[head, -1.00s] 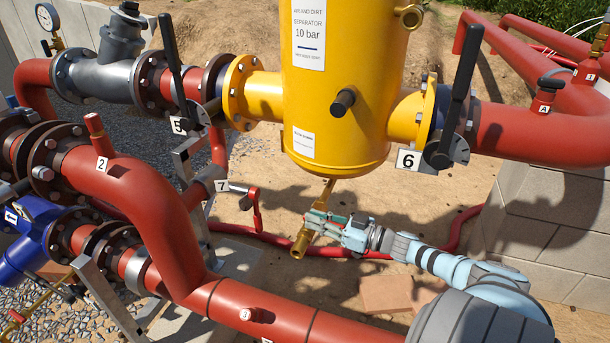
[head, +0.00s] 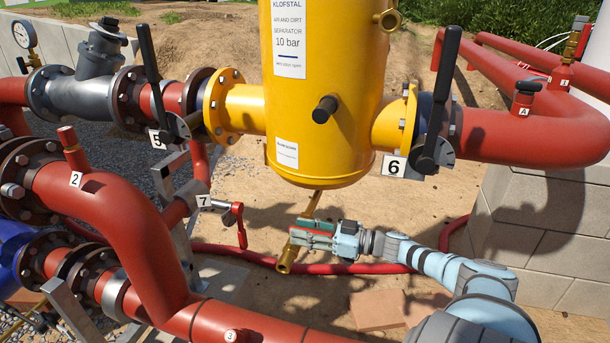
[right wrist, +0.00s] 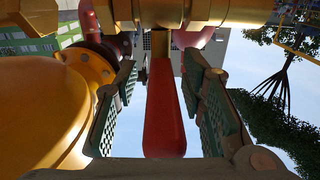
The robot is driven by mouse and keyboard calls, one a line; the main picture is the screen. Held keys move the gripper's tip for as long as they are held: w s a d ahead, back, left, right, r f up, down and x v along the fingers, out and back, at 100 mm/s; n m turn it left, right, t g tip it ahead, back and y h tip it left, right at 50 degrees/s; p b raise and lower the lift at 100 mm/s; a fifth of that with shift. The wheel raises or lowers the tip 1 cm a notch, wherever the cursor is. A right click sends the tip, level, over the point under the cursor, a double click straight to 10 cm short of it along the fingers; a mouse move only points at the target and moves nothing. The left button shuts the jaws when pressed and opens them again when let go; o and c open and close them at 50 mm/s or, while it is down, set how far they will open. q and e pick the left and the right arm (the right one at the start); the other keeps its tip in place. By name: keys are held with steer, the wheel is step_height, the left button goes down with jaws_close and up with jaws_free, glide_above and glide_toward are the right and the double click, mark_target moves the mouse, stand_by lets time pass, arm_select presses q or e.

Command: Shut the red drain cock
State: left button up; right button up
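The drain cock is a brass fitting (head: 285,262) below the yellow separator (head: 318,165), with a slanting brass pipe. Its red lever (right wrist: 165,115) fills the middle of the right wrist view, pointing toward the palm. My right gripper (head: 303,237) is beside the brass fitting. In the right wrist view its two green-padded fingers (right wrist: 160,105) stand on either side of the red lever, with a gap showing on both sides. The gripper is open around the lever. The fingers partly hide the lever in the head view. My left gripper is not in view.
A red hose (head: 345,267) runs on the ground behind my gripper. A different red-handled valve (head: 233,220), by label 7, is to the left. Thick red pipe (head: 130,215) is at front left, a block wall (head: 535,235) at right. Paving slabs (head: 378,309) lie below my arm.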

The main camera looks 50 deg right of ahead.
steer(key=v, duration=1.2)
steer(key=shift+f, duration=0.1)
